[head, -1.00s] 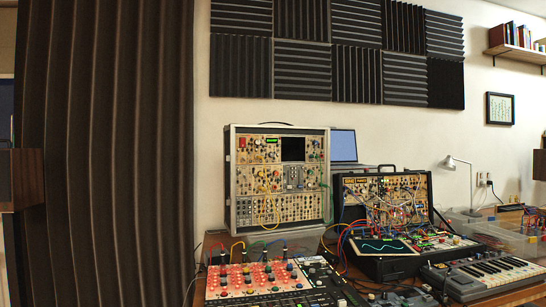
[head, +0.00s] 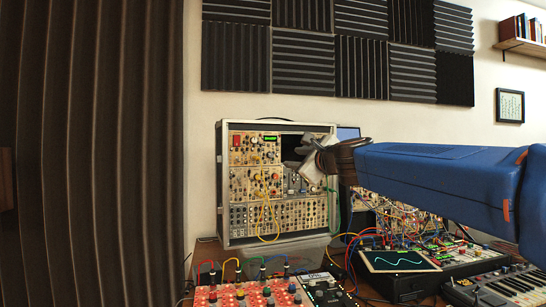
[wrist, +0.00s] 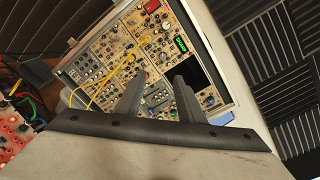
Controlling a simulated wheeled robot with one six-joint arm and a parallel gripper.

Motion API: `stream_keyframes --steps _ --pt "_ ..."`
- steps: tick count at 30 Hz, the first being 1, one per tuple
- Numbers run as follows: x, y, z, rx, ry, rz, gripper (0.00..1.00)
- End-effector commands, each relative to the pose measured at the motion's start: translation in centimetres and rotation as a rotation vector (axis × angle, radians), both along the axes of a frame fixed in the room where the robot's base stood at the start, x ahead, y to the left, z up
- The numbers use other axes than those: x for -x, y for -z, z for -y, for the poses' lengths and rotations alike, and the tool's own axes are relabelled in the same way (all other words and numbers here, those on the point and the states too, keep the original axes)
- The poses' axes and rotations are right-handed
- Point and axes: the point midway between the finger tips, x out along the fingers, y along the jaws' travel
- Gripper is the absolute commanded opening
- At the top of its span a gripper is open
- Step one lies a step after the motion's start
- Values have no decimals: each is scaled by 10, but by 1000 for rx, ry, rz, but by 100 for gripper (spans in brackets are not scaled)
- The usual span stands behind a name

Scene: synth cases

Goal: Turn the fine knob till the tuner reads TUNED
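The upright modular synth case (head: 233,243) stands at the back of the table, its panel full of small knobs and jacks. A green lit display (head: 270,138), which looks like the tuner, sits near its top; it also shows in the wrist view (wrist: 181,43), but its text is too small to read. I cannot tell which of the many knobs is the fine knob. My gripper (head: 298,153) is in front of the case's upper right, hiding part of the panel. In the wrist view my gripper (wrist: 160,77) is open, with nothing between its fingers.
Yellow patch cables (head: 266,212) loop over the panel's middle. A second, cable-filled synth case (head: 447,253) stands right, partly behind my arm. A mixer with red panel (head: 245,295) is in front. A dark curtain (head: 95,150) hangs left.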

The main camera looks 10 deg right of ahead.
Motion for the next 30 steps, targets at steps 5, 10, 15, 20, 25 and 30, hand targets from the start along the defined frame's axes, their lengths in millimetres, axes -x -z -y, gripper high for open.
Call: stream_keyframes --steps 5,10,15,20,25,30 --pt "-12 -5 2 -39 11 3 35" --pt "-32 -4 -3 -37 9 1 35" --pt "-59 -4 -7 -35 10 2 35" --pt "-84 -4 -13 -35 9 2 35" --pt "-110 -4 -17 -34 9 3 35" --pt "-136 -4 -22 -34 10 2 35"
